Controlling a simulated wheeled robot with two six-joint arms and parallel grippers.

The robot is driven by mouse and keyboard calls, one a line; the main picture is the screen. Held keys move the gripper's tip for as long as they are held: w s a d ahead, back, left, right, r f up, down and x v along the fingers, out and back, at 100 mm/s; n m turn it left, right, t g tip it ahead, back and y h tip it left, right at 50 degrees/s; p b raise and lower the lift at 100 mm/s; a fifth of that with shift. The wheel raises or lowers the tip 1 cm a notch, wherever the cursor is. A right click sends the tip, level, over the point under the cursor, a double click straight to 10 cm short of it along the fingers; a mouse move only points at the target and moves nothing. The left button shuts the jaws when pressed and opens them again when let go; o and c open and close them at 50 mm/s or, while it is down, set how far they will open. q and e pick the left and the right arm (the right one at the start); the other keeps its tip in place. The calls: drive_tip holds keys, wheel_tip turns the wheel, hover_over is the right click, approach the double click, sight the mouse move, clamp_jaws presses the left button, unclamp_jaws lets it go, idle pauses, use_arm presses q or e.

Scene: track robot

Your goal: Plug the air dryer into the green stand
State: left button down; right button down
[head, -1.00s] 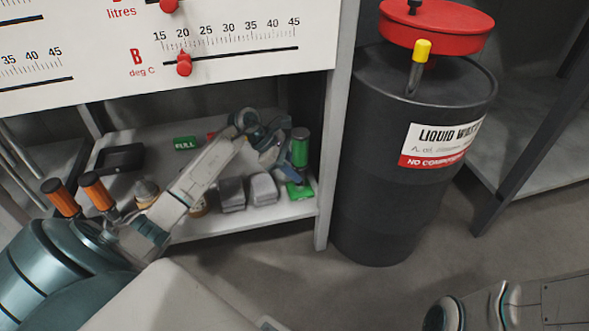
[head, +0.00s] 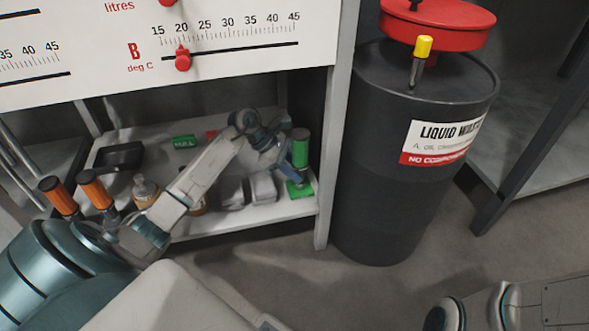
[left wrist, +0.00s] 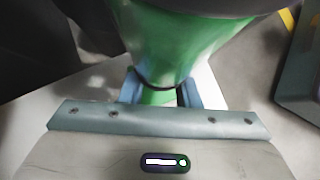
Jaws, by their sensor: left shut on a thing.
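The air dryer, a green cylinder (head: 301,152) with a dark cap, is upright above the green stand (head: 304,190) at the right end of the low shelf. My left gripper (head: 296,173) is shut on the dryer's lower part. In the left wrist view, the dryer's green body (left wrist: 172,48) narrows down between the fingers of my left gripper (left wrist: 160,92). The fingers hide the dryer's lower end in the head view, so I cannot tell whether it touches the stand. My right gripper is out of view.
The white shelf (head: 245,218) holds grey blocks (head: 262,187), a green label (head: 185,142), a black tray (head: 119,156) and a small bottle (head: 144,190). A shelf post (head: 336,150) and a black waste drum (head: 385,190) stand to the right. A white panel (head: 100,60) overhangs the shelf.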

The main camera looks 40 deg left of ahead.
use_arm(q)
drive_tip(key=shift+f+b, duration=0.55)
drive_tip(key=shift+f, duration=0.2)
drive_tip(key=c, duration=1)
unclamp_jaws()
drive_tip(key=shift+a+r, duration=0.15)
drive_tip(key=shift+r, duration=0.05)
drive_tip(key=p+v, duration=0.4)
drive_tip(key=v, duration=0.5)
drive_tip(key=shift+s+a+r+p, duration=0.1)
drive_tip(key=shift+r+p, duration=0.05)
drive_tip(key=shift+p, duration=0.25)
drive_tip(key=shift+s+a+r, duration=0.15)
drive_tip(key=shift+a+r, duration=0.15)
drive_tip(key=shift+a, duration=0.05)
